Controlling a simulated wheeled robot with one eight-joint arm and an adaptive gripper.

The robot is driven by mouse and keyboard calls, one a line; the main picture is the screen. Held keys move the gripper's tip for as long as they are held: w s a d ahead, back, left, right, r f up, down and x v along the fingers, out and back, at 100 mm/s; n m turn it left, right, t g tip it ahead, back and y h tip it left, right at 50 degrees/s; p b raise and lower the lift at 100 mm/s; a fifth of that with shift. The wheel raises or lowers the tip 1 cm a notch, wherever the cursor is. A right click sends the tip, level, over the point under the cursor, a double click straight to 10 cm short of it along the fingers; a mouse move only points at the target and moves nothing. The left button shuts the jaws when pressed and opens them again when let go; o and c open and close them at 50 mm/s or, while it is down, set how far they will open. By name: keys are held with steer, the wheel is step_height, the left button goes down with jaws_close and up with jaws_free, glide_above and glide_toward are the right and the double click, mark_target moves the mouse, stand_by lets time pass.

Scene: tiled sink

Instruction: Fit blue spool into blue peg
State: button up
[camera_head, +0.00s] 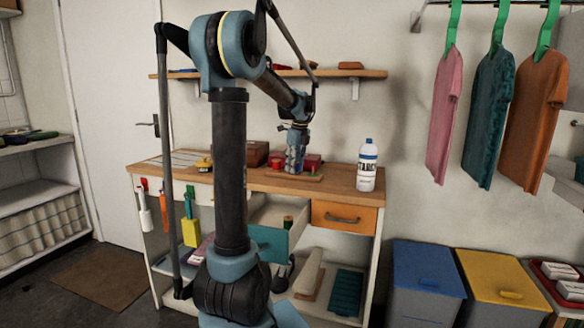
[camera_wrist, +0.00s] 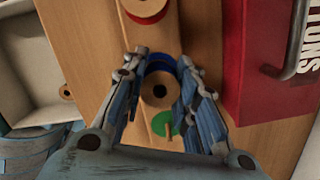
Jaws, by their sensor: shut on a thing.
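My gripper (camera_wrist: 160,92) is shut on the blue spool (camera_wrist: 159,91), with a finger on each side. The spool's pale wooden end with a dark centre hole faces the wrist camera, and blue shows along its far edge. In the head view my gripper (camera_head: 293,168) points down over the wooden peg board (camera_head: 312,178) on the worktop. In the wrist view the board holds a green disc (camera_wrist: 160,122) with a thin wooden peg (camera_wrist: 169,131), just nearer than the held spool. The blue peg is not distinguishable; I cannot tell whether the spool is around it.
A red spool (camera_wrist: 146,8) stands at the board's far end. A red box (camera_wrist: 262,65) with a handle lies close on the right. A white bottle (camera_head: 367,166) stands at the right.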

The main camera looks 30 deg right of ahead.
steer(key=o, duration=0.9)
steer(key=shift+c, duration=0.2)
step_height(320, 180, up, 12)
steer(key=s, duration=0.1)
steer(key=shift+s+d, duration=0.3)
steer(key=shift+s, duration=0.1)
